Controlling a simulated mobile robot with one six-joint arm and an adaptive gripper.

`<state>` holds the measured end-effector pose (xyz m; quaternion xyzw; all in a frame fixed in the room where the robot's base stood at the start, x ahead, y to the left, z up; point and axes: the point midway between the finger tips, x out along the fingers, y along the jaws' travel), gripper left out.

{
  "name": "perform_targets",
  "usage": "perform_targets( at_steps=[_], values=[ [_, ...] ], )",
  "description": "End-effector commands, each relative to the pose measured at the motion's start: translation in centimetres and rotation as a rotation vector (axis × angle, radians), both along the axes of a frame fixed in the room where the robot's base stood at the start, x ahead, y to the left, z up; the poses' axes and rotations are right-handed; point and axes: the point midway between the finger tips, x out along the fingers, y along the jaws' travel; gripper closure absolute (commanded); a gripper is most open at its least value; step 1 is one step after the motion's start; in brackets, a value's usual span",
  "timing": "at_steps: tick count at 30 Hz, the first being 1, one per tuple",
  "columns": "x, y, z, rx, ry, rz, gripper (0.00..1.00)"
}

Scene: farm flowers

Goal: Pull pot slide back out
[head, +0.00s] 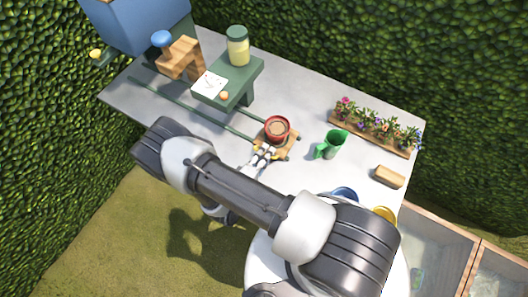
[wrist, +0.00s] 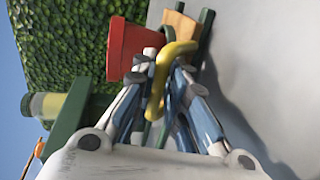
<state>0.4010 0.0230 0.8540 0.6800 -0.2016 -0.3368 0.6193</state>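The pot slide (head: 290,146) is a small wooden carriage on two green rails, with a red pot (head: 277,128) of soil standing upright on it, at the rails' right end. In the wrist view the red pot (wrist: 125,48) and the slide's wood (wrist: 178,27) lie beyond my fingers. A curved yellow handle (wrist: 158,82) crosses between the fingertips. My gripper (head: 265,154) is at the slide's near edge, and yellow shows on both sides of it. The fingers (wrist: 166,68) close in around the handle and look shut on it. Part of the handle is hidden.
A green stand (head: 246,75) with a lidded jar (head: 238,46) and a paper straddles the rails to the left. A green jug (head: 331,145), flower planter (head: 375,133) and wooden block (head: 390,176) stand to the right. Hedges border the table (head: 310,95).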

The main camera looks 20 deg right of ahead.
Motion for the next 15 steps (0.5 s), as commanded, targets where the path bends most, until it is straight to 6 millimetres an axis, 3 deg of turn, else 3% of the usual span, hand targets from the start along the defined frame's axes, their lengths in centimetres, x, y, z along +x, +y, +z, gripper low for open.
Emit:
perform_targets(
  at_steps=[6, 15],
  values=[
    [0.16, 0.14, 0.07, 0.002, -0.003, 0.003, 0.7],
    [0.22, 0.23, 0.11, 0.002, -0.005, 0.004, 0.69]
  ],
)
